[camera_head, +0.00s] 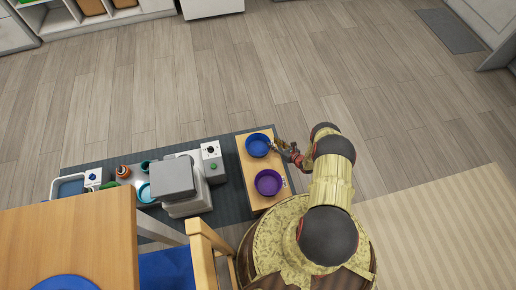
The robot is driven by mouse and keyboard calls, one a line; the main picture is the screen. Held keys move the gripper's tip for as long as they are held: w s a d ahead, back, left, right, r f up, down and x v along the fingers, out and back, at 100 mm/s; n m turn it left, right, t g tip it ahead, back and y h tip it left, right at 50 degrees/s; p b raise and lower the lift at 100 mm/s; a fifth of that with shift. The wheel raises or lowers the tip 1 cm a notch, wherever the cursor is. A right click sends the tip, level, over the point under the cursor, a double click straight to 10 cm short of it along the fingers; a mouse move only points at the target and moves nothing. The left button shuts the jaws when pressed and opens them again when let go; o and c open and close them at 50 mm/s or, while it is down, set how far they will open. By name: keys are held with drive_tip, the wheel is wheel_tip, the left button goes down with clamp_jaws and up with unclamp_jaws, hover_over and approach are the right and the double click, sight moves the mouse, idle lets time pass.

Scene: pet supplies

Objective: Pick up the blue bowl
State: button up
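The blue bowl (257,145) sits upright on the far end of a small light-wood stand (249,178). A purple bowl (268,182) sits on the same stand, nearer to me. My gripper (281,147) is at the right rim of the blue bowl, with my arm reaching in from the right. The fingers are small and dark here. I cannot tell whether they touch the rim or are open or shut.
A grey boxy appliance (172,178) and a white box (212,161) stand left of the wooden stand on a dark mat (230,199). A wooden table (75,235) and a chair (203,245) are at the lower left. Open floor (270,75) lies beyond.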

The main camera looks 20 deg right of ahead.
drive_tip(key=x, duration=0.1)
drive_tip(key=b+x, duration=0.1)
drive_tip(key=x, duration=0.2)
drive_tip(key=shift+s+a+f+b, duration=0.1)
drive_tip(key=shift+a+f+b, duration=0.15)
drive_tip(key=shift+f+b, duration=0.1)
drive_tip(key=shift+r, duration=0.1)
drive_tip(key=shift+c, duration=1)
clamp_jaws()
